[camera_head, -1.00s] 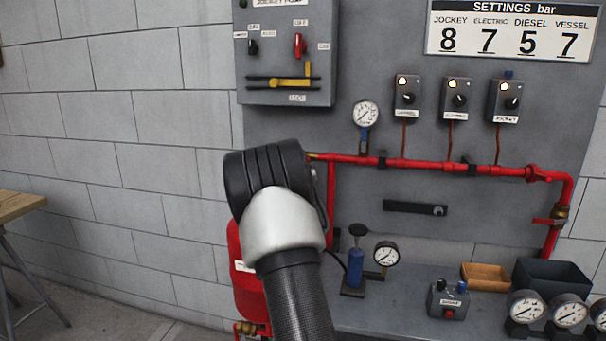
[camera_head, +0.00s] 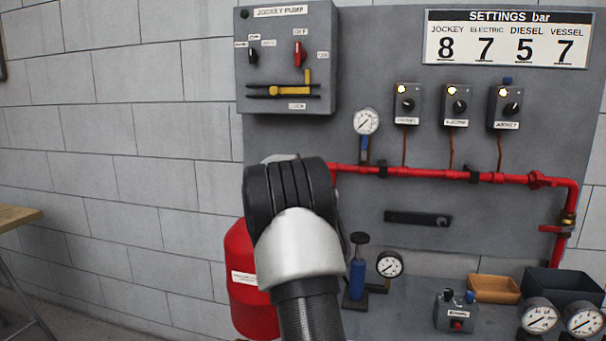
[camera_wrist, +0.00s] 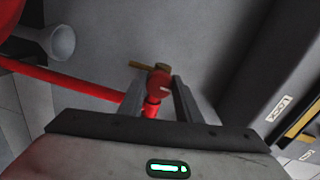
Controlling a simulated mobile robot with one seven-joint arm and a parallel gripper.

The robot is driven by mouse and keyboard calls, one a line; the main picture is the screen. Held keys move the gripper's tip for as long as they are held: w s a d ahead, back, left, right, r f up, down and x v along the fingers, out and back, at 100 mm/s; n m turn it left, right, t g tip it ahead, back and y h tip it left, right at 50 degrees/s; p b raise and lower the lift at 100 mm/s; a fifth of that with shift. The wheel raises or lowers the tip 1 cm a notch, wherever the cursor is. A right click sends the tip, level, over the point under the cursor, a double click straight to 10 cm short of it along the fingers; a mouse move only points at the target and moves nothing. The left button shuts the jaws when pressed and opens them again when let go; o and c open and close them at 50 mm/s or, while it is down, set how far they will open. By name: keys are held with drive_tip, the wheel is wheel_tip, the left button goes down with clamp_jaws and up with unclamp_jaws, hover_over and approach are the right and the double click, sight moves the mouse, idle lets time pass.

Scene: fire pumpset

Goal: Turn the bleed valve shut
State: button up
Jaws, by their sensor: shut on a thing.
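The bleed valve (camera_wrist: 159,84) shows in the wrist view as a small red round body on the red pipe, with a brass piece at its upper left. My gripper (camera_wrist: 160,90) has one finger on each side of the red body and is shut on it. In the head view, the dark wrist and silver link of my arm cover the gripper and the valve. How far the valve is turned cannot be told.
The jockey pump box (camera_head: 286,60) with its yellow lever is close above my wrist; its edge fills the right of the wrist view. The red pipe (camera_head: 440,174) runs right along the grey panel. A red tank (camera_head: 250,290) and a blue hand pump (camera_head: 357,278) stand below.

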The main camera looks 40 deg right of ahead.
drive_tip(key=shift+f, duration=0.2)
drive_tip(key=o, duration=1)
drive_tip(key=shift+r, duration=0.1)
drive_tip(key=shift+s+a, duration=0.1)
drive_tip(key=p+v, duration=0.1)
drive_tip(key=v, duration=1.6)
drive_tip(key=shift+s, duration=0.1)
